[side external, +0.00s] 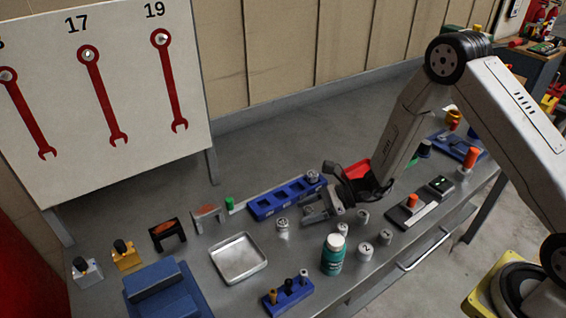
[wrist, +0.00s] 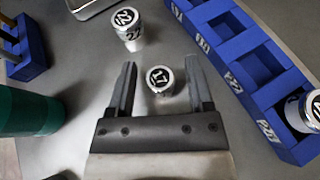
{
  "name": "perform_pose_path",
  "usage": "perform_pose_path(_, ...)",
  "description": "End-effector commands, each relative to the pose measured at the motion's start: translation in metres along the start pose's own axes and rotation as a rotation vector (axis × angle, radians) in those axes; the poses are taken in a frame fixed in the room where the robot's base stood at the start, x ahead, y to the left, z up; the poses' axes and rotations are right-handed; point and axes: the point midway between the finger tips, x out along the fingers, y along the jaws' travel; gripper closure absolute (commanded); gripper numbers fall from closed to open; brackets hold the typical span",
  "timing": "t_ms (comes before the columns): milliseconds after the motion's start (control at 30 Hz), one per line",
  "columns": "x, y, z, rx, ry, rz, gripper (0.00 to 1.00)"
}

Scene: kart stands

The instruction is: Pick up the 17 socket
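The 17 socket (wrist: 159,82) is a short silver cylinder with a dark 17 on its top face. In the wrist view it stands between the two fingers of my gripper (wrist: 160,64), with a gap showing on each side. My gripper is open and holds nothing. In the side external view my gripper (side external: 318,209) is low over the bench beside the blue socket rail (side external: 263,209), and the 17 socket is hard to make out among the fingers. The rail (wrist: 208,12) has labelled slots, and one socket (wrist: 302,109) sits at its end.
The 22 socket (wrist: 128,32) stands just beyond the left fingertip. A green bottle (side external: 332,257) and several loose silver cylinders stand close to my gripper. A metal tray (side external: 238,259) lies to the left. A blue holder (wrist: 30,50) is at the wrist view's left.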

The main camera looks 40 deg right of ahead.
Motion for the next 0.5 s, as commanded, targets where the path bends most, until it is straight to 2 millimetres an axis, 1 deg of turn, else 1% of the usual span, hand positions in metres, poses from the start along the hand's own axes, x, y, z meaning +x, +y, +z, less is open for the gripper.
perform_pose_path(33,-0.0001,0.0,0.0001,0.0,0.0,0.0,0.52)
perform_pose_path(67,-0.0001,0.0,0.0001,0.0,0.0,0.0,0.62)
perform_pose_path(100,-0.0001,0.0,0.0001,0.0,0.0,0.0,0.75)
perform_pose_path(133,-0.0001,0.0,0.0001,0.0,0.0,0.0,0.84)
perform_pose_path(167,-0.0001,0.0,0.0001,0.0,0.0,0.0,0.94)
perform_pose_path(200,-0.0001,0.0,0.0001,0.0,0.0,0.0,1.0)
perform_pose_path(500,-0.0002,0.0,0.0004,0.0,0.0,0.0,1.0)
